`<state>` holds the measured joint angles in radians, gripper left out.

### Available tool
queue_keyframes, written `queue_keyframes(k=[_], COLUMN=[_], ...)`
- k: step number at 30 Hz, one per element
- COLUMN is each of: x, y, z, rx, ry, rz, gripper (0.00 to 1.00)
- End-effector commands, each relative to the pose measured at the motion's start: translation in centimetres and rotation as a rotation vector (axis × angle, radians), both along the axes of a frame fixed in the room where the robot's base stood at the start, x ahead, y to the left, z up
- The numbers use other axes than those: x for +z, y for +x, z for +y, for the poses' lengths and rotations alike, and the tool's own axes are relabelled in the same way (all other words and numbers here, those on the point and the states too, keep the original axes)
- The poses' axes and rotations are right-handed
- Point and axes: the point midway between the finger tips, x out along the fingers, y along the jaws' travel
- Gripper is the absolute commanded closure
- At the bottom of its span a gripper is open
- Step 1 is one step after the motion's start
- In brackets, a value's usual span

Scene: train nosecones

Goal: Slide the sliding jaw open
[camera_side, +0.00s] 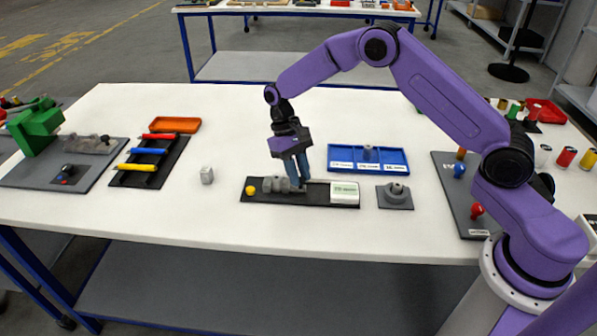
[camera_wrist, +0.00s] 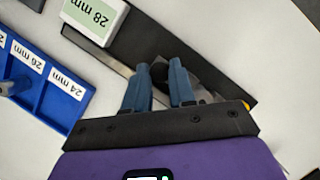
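The vise is a black base plate (camera_side: 318,203) on the white table, with grey jaw blocks (camera_side: 271,185) on its left part. A yellow knob (camera_side: 250,190) is at its left end. A white block with a green display (camera_side: 345,193) is at its right end; in the wrist view this display (camera_wrist: 92,14) reads 28 mm. My gripper (camera_side: 298,186) points down at the right side of the grey blocks. In the wrist view its two blue fingertips (camera_wrist: 160,69) stand apart with a small dark part between them. I cannot tell whether they press on it. The fingers hide part of the jaw.
A blue tray with size labels (camera_side: 368,168) lies just behind the vise. A grey block on a dark plate (camera_side: 395,196) is close on the right. A small grey piece (camera_side: 207,174) stands to the left. The table in front is clear.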

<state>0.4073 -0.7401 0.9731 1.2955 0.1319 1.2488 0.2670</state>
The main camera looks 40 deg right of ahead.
Motion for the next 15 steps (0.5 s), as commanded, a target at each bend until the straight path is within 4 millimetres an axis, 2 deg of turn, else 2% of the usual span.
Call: queue_keyframes(k=[15], x=[0.1], y=[-1.8], z=[-1.9], rx=[0.000], ry=[-0.001], rz=[0.002], gripper=[1.00])
